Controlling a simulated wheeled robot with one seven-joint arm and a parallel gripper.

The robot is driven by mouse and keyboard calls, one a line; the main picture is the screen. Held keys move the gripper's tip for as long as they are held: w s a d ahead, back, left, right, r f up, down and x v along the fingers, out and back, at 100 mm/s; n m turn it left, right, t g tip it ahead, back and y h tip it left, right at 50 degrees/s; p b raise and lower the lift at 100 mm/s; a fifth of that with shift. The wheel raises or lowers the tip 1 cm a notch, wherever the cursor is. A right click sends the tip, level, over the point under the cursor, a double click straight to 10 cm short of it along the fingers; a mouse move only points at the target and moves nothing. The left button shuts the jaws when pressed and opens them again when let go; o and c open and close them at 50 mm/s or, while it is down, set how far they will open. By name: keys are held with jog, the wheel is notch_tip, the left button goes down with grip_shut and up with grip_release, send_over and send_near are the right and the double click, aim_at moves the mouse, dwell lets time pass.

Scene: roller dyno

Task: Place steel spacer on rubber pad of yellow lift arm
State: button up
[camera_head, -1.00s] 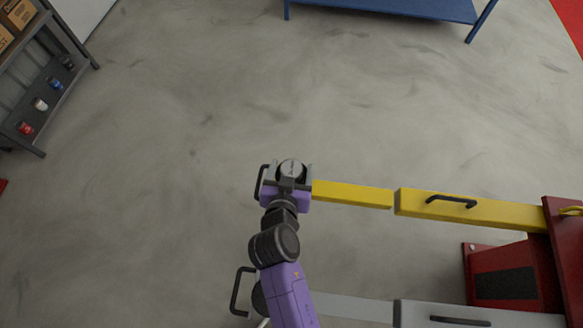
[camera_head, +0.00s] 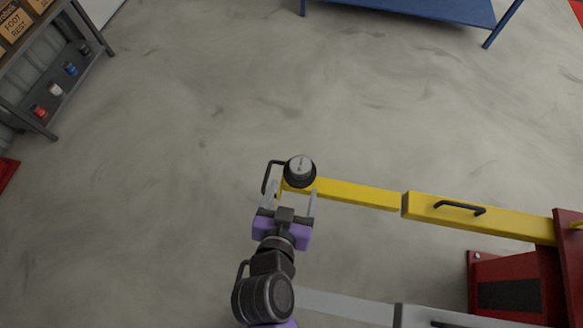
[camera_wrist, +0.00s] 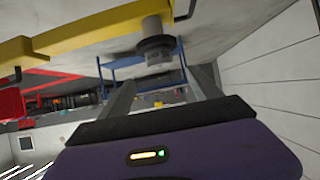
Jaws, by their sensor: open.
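The steel spacer (camera_head: 301,165) is a short grey cylinder on the round black rubber pad (camera_head: 297,183) at the left end of the yellow lift arm (camera_head: 360,194). It looks upright and roughly centred on the pad. The wrist view looks upside down; there the spacer (camera_wrist: 159,63) sits against the dark pad (camera_wrist: 154,44), with the pale stem on the pad's other side. My gripper (camera_head: 291,191) is open and empty, with its body drawn back toward the bottom of the head view. In the wrist view both fingers (camera_wrist: 160,90) point toward the spacer, with a gap between them.
A black handle (camera_head: 268,176) stands beside the pad. A grey lift arm (camera_head: 345,305) lies lower right, near the dark red lift post (camera_head: 562,270). Shelving (camera_head: 45,75) stands upper left and a blue table (camera_head: 420,10) at the top. The floor between is clear.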

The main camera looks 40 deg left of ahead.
jog(key=shift+s+d+r, duration=0.2)
jog(key=shift+s, duration=0.15)
jog(key=shift+d, duration=0.15)
jog(key=s+d+f+m+h, duration=0.1)
jog(key=s+d, duration=0.1)
jog(key=d, duration=0.8)
jog(key=s+d+f+m, duration=0.1)
jog(key=s+d, duration=0.1)
jog(key=d, duration=0.8)
jog(key=s+d+r+m+t+h, duration=0.2)
jog(key=s+d+r, duration=0.3)
jog(key=d+r, duration=0.2)
jog(key=s+d+r+m+t+h, duration=0.2)
jog(key=s+d+r+h, duration=0.1)
jog(key=d+r, duration=0.4)
jog(key=s+d, duration=0.1)
jog(key=d, duration=0.2)
jog(key=shift+s+t, duration=0.3)
jog(key=shift+s, duration=0.05)
